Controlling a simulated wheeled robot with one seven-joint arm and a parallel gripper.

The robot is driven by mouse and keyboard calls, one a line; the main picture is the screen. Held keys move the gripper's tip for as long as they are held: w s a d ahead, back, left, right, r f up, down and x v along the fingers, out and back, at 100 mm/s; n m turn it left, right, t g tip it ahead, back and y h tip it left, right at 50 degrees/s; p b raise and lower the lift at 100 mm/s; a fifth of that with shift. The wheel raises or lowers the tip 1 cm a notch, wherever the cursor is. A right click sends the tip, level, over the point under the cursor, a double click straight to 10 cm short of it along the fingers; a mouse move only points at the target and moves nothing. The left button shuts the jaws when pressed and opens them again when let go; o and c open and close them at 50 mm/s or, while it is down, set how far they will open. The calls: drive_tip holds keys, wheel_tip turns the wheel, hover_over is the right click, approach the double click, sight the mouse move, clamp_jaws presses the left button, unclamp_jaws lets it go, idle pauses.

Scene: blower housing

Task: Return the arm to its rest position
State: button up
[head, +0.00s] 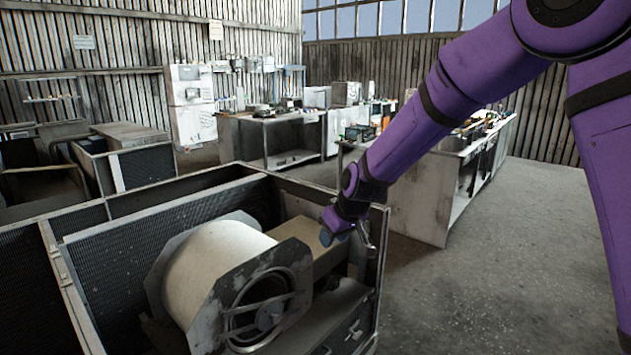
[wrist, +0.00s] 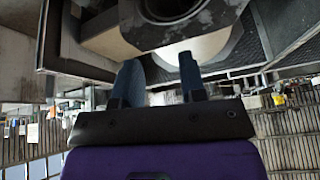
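My purple arm reaches in from the upper right in the head view. My gripper (head: 345,232) is at the right end of the blower housing (head: 225,280), beside the tan duct box and close to the housing's frame. In the wrist view my gripper (wrist: 158,78) has two blue fingers standing apart with a clear gap between them and nothing held. The housing (wrist: 160,35) shows beyond the fingertips. Whether a finger touches the housing cannot be told.
The metal cabinet (head: 375,270) encloses the housing, with its rim close to my gripper. Workbenches (head: 425,195) with tools stand behind. The concrete floor (head: 500,270) at the right is open. Another open cabinet (head: 125,160) stands at the back left.

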drive_tip(key=s+d+r+m+h, duration=0.2)
drive_tip(key=s+d+r+m, duration=0.1)
drive_tip(key=s+d+r, duration=1.35)
drive_tip(key=s+d+m, duration=0.1)
drive_tip(key=s+d, duration=0.2)
drive_tip(key=s, duration=0.3)
drive_tip(key=s+d+r+m+h, duration=0.1)
drive_tip(key=s+d, duration=0.2)
drive_tip(key=s, duration=0.4)
drive_tip(key=s+d+r+m+t, duration=0.1)
drive_tip(key=s+d+m, duration=0.1)
drive_tip(key=s, duration=0.4)
drive_tip(key=shift+s+d+h, duration=0.15)
drive_tip(key=shift+d+h, duration=0.15)
drive_tip(key=shift+d, duration=0.45)
drive_tip(key=shift+o, duration=0.3)
